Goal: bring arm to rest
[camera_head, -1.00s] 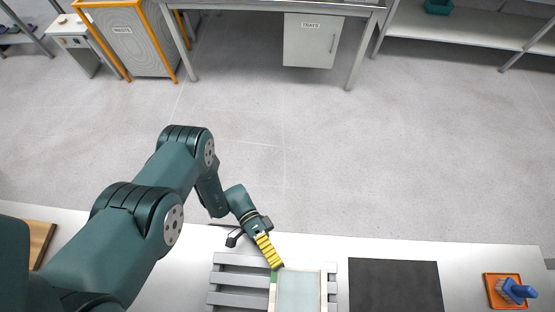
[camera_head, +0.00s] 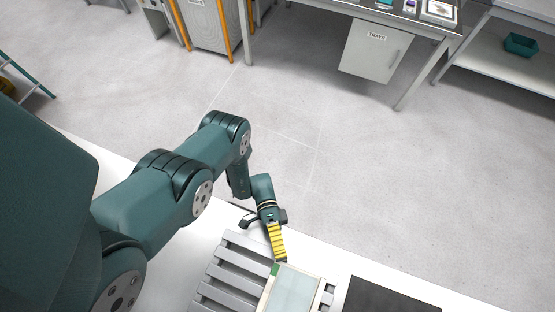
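My arm reaches from the left over the white worktop, and my gripper (camera_head: 266,219) is small at its end, pointing down near the worktop's back edge. Its dark fingers show on either side of a yellow ribbed strip (camera_head: 277,241). The strip runs from the gripper down to a pale framed panel (camera_head: 296,289). I cannot tell whether the fingers are closed on the strip or only above it.
The panel lies on a grey slatted rack (camera_head: 228,278), with a green piece at its corner. A dark mat (camera_head: 385,298) lies to the right. Open floor (camera_head: 400,170) is behind the worktop. A bench with a cabinet (camera_head: 372,52) and a shelf (camera_head: 505,68) stand beyond.

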